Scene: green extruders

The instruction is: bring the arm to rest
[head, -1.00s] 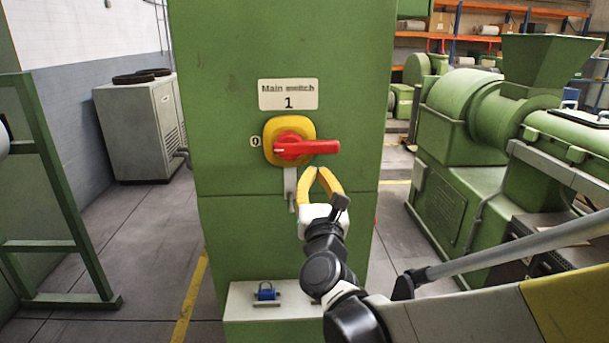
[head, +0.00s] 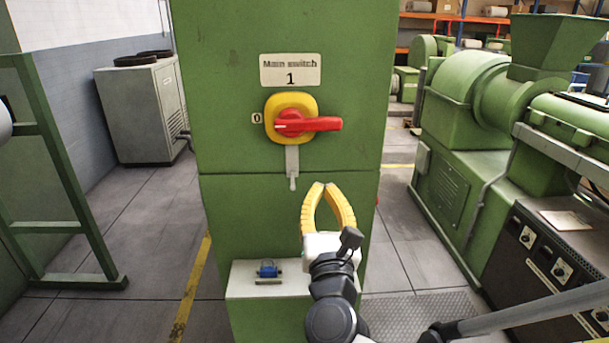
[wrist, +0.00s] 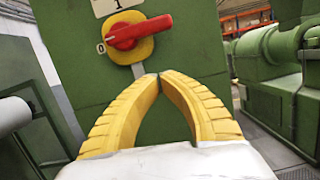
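My gripper (head: 323,186) has two yellow curved fingers whose tips meet or nearly meet, with nothing between them. It points up, in front of the green cabinet (head: 226,120) and below the switch. In the wrist view the fingertips (wrist: 159,75) show just under the switch in the picture, apart from it. The red switch handle (head: 318,124) lies level across its yellow plate (head: 291,103), pointing right; a "0" is marked at the left. A grey metal tab (head: 292,167) hangs below the plate.
A blue padlock (head: 268,269) sits on a pale ledge (head: 245,286) at the cabinet's foot, left of my arm. Green extruder machines (head: 478,150) stand at the right. A green frame (head: 60,180) and a grey unit (head: 143,112) stand at the left, with open floor between.

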